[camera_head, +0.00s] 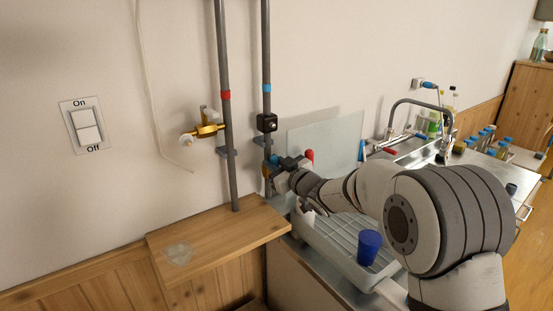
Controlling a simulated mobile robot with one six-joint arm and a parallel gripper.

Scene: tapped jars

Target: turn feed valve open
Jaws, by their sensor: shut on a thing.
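Two grey vertical pipes run down the wall; the right pipe (266,60) has a blue band and the left pipe (222,60) a red band. The feed valve (275,159) appears as a small blue handle low on the blue-banded pipe, partly hidden by my gripper. My gripper (281,166) is at this handle and shut on it. The fingertips are small and partly hidden, so the handle's exact angle cannot be told. A brassy part shows just below, beside the pipe.
A brass tap (207,129) sits by the red-banded pipe, and a black box (267,122) on the other pipe. Below are a wooden shelf (225,235) and a drying rack (325,235) with a blue cup (369,246). A sink tap (420,104) stands behind my arm.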

